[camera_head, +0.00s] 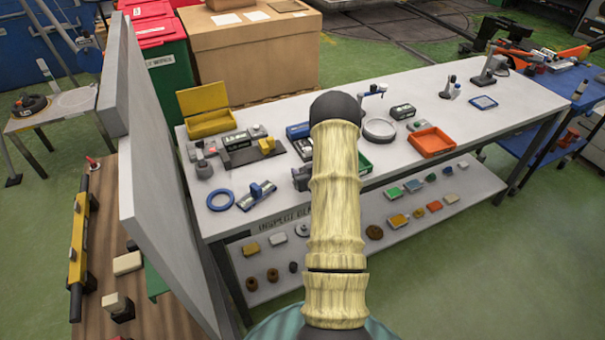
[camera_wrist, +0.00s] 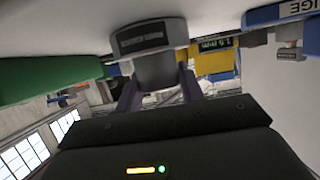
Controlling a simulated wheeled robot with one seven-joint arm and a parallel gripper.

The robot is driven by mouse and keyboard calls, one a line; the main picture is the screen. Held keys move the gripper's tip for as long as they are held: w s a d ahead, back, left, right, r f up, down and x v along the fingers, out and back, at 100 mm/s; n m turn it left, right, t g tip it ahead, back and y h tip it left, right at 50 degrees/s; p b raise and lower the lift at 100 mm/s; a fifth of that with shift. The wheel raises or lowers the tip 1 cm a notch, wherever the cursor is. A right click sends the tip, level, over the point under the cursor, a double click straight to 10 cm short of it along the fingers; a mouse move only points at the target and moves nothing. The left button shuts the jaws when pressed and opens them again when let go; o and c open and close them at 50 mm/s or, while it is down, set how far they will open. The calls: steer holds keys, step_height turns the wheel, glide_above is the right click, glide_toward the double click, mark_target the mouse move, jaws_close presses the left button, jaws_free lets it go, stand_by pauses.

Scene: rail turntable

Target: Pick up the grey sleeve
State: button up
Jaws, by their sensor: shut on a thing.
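My gripper (camera_wrist: 157,84) shows in the wrist view, its two dark fingers closed on either side of a grey piece, the grey sleeve (camera_wrist: 155,71). The sleeve sits against or right beside a wider grey part with a dark inset (camera_wrist: 150,38); I cannot tell whether they are one thing. The pale surface fills the top of this view, close to that part. In the head view my pale arm hides the gripper and the sleeve.
The white bench (camera_head: 450,95) holds a yellow open box (camera_head: 203,112), a blue ring (camera_head: 220,200), a grey ring (camera_head: 380,129) and an orange tray (camera_head: 431,142). Its lower shelf (camera_head: 330,245) carries several small parts. A grey panel (camera_head: 150,170) stands at its left.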

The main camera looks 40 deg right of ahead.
mark_target(302, 170)
step_height(302, 170, up, 10)
steer(key=shift+f+b, duration=0.25)
steer(key=shift+b, duration=0.65)
